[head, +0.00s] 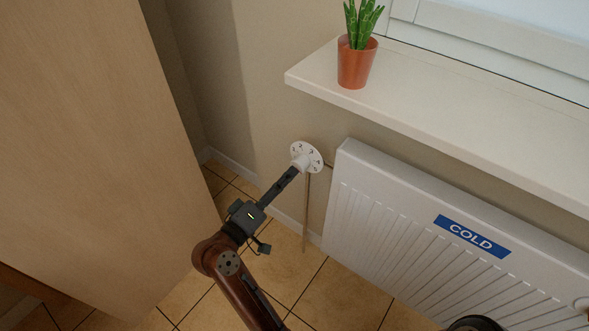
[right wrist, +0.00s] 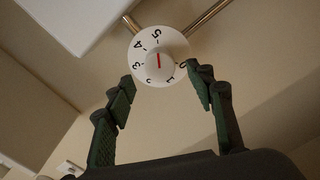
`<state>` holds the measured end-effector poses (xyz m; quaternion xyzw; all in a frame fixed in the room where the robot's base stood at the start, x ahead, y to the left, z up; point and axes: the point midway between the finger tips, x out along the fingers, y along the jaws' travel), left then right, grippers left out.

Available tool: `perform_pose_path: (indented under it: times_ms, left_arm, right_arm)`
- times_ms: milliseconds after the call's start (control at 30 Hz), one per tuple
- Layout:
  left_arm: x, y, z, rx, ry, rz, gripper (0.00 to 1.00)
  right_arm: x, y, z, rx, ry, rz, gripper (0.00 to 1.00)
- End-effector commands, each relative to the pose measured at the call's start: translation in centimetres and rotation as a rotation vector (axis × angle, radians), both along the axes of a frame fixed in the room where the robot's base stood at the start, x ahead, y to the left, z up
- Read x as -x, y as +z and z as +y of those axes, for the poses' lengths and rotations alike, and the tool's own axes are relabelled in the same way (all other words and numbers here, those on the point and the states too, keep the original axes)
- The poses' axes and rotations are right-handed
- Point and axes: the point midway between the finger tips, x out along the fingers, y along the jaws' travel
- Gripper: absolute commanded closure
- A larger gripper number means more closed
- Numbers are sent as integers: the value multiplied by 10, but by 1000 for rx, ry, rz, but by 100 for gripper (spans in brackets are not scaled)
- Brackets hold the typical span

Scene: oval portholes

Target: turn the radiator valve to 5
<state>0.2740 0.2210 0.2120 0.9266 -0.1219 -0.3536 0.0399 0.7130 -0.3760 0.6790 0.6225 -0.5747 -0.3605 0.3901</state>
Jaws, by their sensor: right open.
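The radiator valve is a white round dial with black numbers around a raised knob. It sits beside the radiator's left end in the head view (head: 311,152) and at top middle in the right wrist view (right wrist: 175,42). A red mark on the knob stands upright in the right wrist view, where 5 is at the dial's top. I cannot tell which end of the mark is the pointer. My right gripper (head: 291,173) is open at the dial, its fingers on either side of the knob in the right wrist view. Contact is unclear. My left gripper is not seen.
The white radiator (head: 400,210) bears a blue COLD sign (head: 472,236). Above it, a windowsill (head: 440,105) holds a potted plant (head: 356,62). A pipe (head: 306,215) runs down from the valve. A wooden cabinet (head: 90,150) stands left. Tiled floor (head: 290,270) lies below.

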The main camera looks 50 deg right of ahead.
Motion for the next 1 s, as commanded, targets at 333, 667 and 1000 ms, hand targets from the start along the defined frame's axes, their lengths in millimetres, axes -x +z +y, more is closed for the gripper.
perform_pose_path:
  times_ms: [333,667,1000]
  left_arm:
    - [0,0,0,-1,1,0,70]
    - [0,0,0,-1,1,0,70]
    - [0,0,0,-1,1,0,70]
  right_arm:
    - [4,0,50,0,1,0,50]
    - [4,0,54,2,-1,0,50]
    - [5,0,53,7,-1,5,50]
